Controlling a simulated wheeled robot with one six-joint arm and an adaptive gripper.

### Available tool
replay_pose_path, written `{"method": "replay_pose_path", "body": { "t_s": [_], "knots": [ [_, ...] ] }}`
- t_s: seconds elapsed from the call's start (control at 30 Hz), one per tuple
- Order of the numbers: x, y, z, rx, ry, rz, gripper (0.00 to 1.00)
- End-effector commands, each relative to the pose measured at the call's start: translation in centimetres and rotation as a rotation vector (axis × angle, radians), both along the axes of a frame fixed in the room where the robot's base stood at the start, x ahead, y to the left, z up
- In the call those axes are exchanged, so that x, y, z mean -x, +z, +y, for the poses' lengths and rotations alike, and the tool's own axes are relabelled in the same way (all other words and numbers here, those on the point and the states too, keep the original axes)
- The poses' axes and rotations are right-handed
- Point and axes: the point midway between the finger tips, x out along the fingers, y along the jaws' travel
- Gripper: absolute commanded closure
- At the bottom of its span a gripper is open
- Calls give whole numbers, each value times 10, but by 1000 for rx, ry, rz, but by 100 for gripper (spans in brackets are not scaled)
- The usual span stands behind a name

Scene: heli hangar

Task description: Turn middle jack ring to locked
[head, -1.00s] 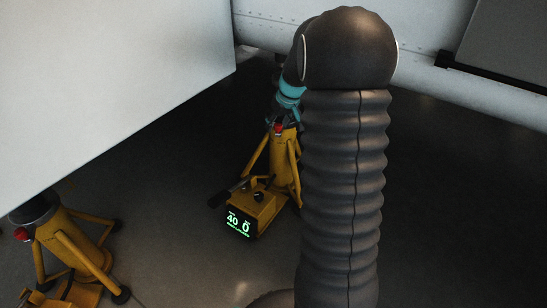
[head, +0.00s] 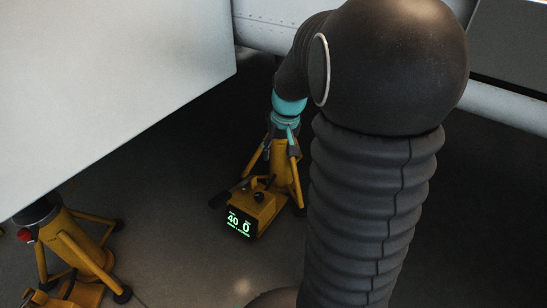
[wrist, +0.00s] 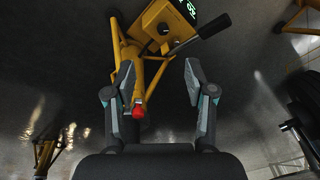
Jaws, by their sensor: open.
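The middle jack is a yellow tripod jack (head: 262,205) with a box at its foot and a lit green display (head: 238,224) reading 40 and 0. My gripper (head: 284,132) is at the top of this jack and covers its collar in the head view. In the wrist view my gripper (wrist: 158,72) is open, with its fingers apart. The yellow jack (wrist: 152,72) passes between them, nearer the left finger. A red knob (wrist: 137,111) shows beside the left finger's inner side. The ring itself is not clearly seen, and contact cannot be told.
A second yellow jack (head: 72,240) with a red knob (head: 26,235) stands at lower left. A large pale panel (head: 110,85) fills the upper left. A black lever (wrist: 203,32) sticks out from the middle jack's box. Dark floor lies around the jacks.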

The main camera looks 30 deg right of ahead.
Motion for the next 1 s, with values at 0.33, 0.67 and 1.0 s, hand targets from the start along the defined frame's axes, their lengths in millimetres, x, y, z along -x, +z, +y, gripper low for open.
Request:
{"method": "replay_pose_path", "body": {
  "t_s": [0.33,0.67,1.0],
  "knots": [
    [42,34,30,22,-8,-3,46],
    [75,55,50,43,-5,-16,46],
    [82,59,54,47,-5,-19,46]
  ]
}}
